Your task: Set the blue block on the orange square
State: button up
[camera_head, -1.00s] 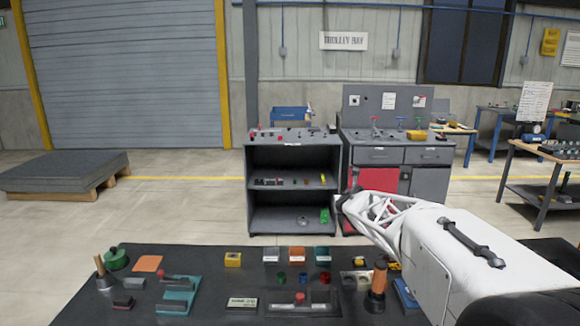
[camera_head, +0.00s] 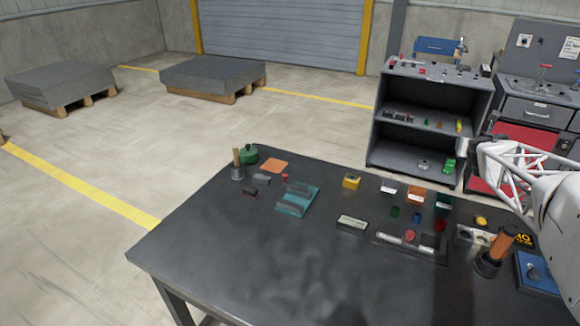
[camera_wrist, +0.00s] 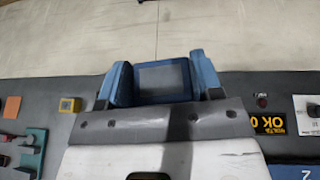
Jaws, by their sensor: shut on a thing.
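The orange square (camera_head: 274,166) lies flat at the far left of the dark table in the head view, with nothing on it. An orange patch (camera_wrist: 12,107), likely the same square, shows at the left edge of the wrist view. My gripper (camera_wrist: 162,75) is shut on a grey-blue block (camera_wrist: 165,80), between two blue fingers in the wrist view. In the head view my gripper (camera_head: 480,150) is raised at the right, well away from the square. The block cannot be made out there.
Near the square stand a green round pot (camera_head: 249,155), a wooden-handled tool (camera_head: 238,170) and a teal tray (camera_head: 291,208). A yellow block (camera_head: 351,181) and small bins (camera_head: 415,195) line the back edge. The table's front left is clear.

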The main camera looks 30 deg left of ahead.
jog(key=w+a+f+n+g+y, duration=0.1)
jog(key=a+f+n+g+y, duration=0.2)
jog(key=a, duration=1.4)
jog(key=w+a+f+n+g+y, duration=0.1)
jog(key=a+f+n+g+y, duration=0.3)
jog(key=a, duration=1.2)
jog(key=w+a+n+g+y, duration=0.2)
jog(key=a+n+y, duration=0.3)
jog(key=a, duration=1.2)
jog(key=s+a+f+n+g, duration=0.2)
jog(key=s+a, duration=0.1)
jog(key=a, duration=0.5)
jog(key=s+a+f+n+g, duration=0.2)
jog(key=s+a+f, duration=0.1)
jog(key=a, duration=0.5)
jog(key=shift+a+n, duration=0.35)
jog(key=shift+n, duration=0.05)
jog(key=shift+f, duration=3.15)
jog(key=shift+f, duration=0.1)
jog(key=shift+f, duration=1.75)
jog(key=shift+f, duration=0.15)
